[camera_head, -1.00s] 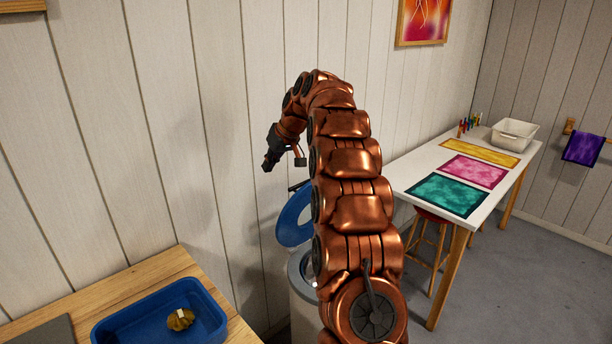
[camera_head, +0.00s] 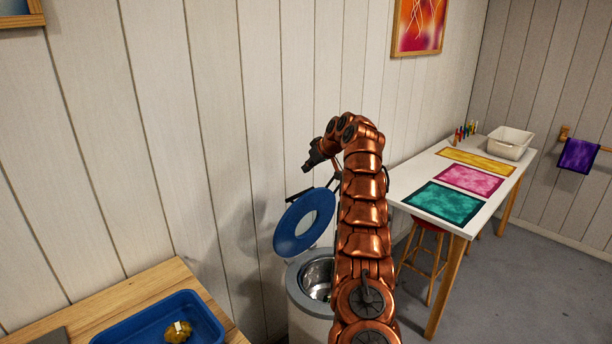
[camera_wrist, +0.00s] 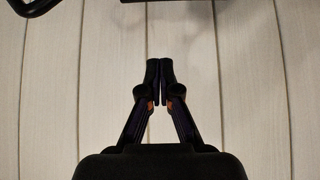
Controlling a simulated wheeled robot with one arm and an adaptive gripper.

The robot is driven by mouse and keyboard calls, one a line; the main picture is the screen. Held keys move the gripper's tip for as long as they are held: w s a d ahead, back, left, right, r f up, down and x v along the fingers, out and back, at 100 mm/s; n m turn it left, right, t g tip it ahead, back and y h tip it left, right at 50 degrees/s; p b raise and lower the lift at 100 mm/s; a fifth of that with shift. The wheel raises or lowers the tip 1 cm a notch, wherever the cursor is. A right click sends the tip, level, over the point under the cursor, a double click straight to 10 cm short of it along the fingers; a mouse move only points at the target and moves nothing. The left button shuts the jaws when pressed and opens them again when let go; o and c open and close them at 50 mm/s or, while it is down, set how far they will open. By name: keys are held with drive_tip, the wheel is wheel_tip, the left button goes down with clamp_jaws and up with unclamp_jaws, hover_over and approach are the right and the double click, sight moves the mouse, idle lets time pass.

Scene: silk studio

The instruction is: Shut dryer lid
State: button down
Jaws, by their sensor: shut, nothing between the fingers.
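The dryer (camera_head: 309,322) is a grey-white drum with a round metal opening, standing against the wall. Its blue ring-shaped lid (camera_head: 290,236) is raised and tilted back toward the wall. The metal bowl (camera_head: 318,277) inside the dryer shows, partly hidden by my arm. My gripper (camera_head: 308,168) is above the raised lid, near the wall, and apart from the lid. In the wrist view my gripper (camera_wrist: 160,98) is shut and empty, its fingertips together in front of the wall boards.
A wooden table (camera_head: 98,307) with a blue tray (camera_head: 215,318) holding a yellow bundle (camera_head: 178,332) is at the lower left. A white table (camera_head: 425,238) with coloured cloths and a white bin (camera_head: 509,143) is at right. A stool (camera_head: 428,262) stands under it.

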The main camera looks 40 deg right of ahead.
drive_tip(key=p+x, duration=0.8)
drive_tip(key=p, duration=0.3)
drive_tip(key=shift+w+f, duration=0.3)
drive_tip(key=shift+w, duration=0.05)
drive_tip(key=shift+s+f+b, duration=0.1)
drive_tip(key=shift+f+b, duration=0.3)
drive_tip(key=shift+b, duration=0.55)
drive_tip(key=b, duration=0.4)
drive_tip(key=s+b, duration=0.1)
drive_tip(key=b, duration=0.3)
drive_tip(key=shift+s+f, duration=0.3)
drive_tip(key=shift+f, duration=0.1)
drive_tip(key=shift+s+d+f+b, duration=0.1)
drive_tip(key=shift+s+b, duration=0.35)
drive_tip(key=shift+b, duration=0.3)
drive_tip(key=shift+s+d+f+b, duration=0.1)
drive_tip(key=shift+s+b, duration=0.35)
drive_tip(key=shift+b, duration=0.3)
drive_tip(key=shift+s+b, duration=0.1)
drive_tip(key=shift+b, duration=0.4)
